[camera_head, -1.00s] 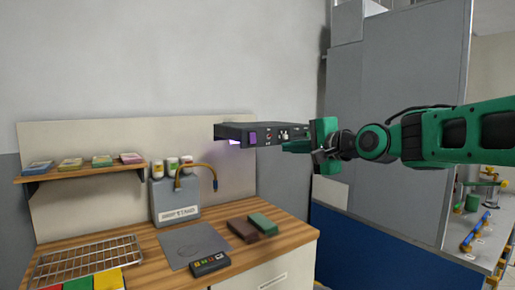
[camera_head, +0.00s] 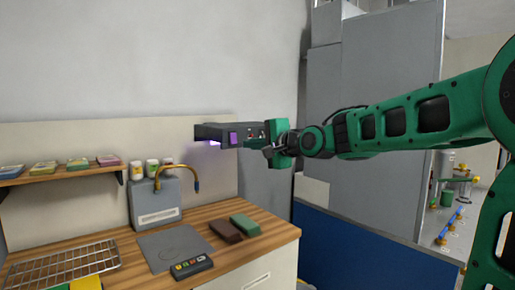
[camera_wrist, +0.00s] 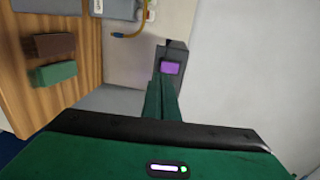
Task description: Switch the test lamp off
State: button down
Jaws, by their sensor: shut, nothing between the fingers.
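The test lamp (camera_head: 214,133) is a dark box on the wall above the counter, with a purple square on its front and a violet glow beneath it. Small red and white marks show on its front panel. My gripper (camera_head: 266,149) is at the right end of that front and hides part of it. In the wrist view the green fingers (camera_wrist: 160,82) are together and empty, pointing at the lamp (camera_wrist: 174,48) close to its purple square (camera_wrist: 170,67). I cannot tell whether they touch it. The switch itself is not clear.
Below is a wooden counter (camera_head: 268,226) with a grey mat (camera_head: 170,246), a small keypad (camera_head: 192,266), brown and green blocks (camera_head: 245,224), a wire rack (camera_head: 62,264) and a grey canister (camera_head: 155,205) with a bent spout. A shelf (camera_head: 60,173) is at left, a tall grey cabinet (camera_head: 370,85) at right.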

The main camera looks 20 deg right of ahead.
aim_at(234, 144)
jog(key=shift+x, duration=2.75)
jog(key=shift+w+f, duration=0.1)
jog(key=shift+w, duration=0.1)
jog(key=shift+s+d+f, duration=0.1)
jog(key=shift+s, duration=0.4)
jog(key=s+d+f, duration=0.2)
jog(key=s+d, duration=0.2)
jog(key=s, duration=0.8)
